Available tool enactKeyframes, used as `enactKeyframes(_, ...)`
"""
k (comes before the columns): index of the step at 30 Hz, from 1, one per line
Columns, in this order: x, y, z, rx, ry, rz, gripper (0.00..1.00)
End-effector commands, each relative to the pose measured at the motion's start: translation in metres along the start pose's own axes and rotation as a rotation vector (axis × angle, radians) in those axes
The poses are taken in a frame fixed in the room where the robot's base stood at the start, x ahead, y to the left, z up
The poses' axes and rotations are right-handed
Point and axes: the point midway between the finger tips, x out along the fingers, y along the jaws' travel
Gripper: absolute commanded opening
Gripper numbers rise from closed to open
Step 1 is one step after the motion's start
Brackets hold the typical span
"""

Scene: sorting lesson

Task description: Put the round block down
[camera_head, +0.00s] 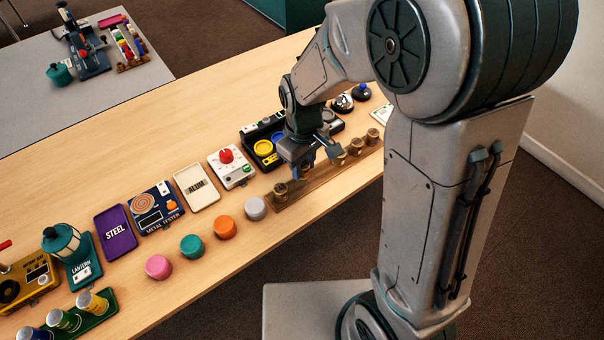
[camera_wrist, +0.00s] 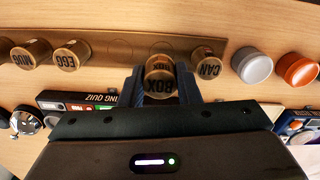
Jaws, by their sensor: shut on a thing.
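My gripper (camera_head: 308,168) is shut on a round wooden block marked BOX (camera_wrist: 160,86), seen between the two dark fingers in the wrist view. In the head view the block is mostly hidden by the gripper. The gripper is over the long wooden rack (camera_head: 315,184), between the block marked CAN (camera_wrist: 208,66) at one end and the blocks marked EGG (camera_wrist: 70,55) and MUG (camera_wrist: 30,54). An empty round recess (camera_wrist: 121,48) shows in the rack beside the held block. I cannot tell whether the held block touches the rack.
Grey (camera_head: 254,208), orange (camera_head: 225,227), teal (camera_head: 192,247) and pink (camera_head: 158,267) round pieces stand in a row left of the rack. Behind are a white box with a red knob (camera_head: 230,165) and a black tray with yellow pieces (camera_head: 250,137). The table front is clear.

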Motion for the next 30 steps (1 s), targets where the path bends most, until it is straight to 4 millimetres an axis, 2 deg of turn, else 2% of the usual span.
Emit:
enactKeyframes(3, 0.007, -0.003, -0.004, -0.001, -0.002, -0.001, 0.08)
enactKeyframes(10, 0.039, -0.003, -0.003, 0.0, -0.002, -0.001, 0.08)
enactKeyframes(24, 0.048, -0.002, -0.004, 0.0, 0.0, 0.0, 0.08)
enactKeyframes(25, 0.047, -0.002, -0.004, 0.0, 0.001, 0.0, 0.38)
enactKeyframes(30, 0.046, -0.002, -0.004, 0.0, 0.0, 0.0, 0.39)
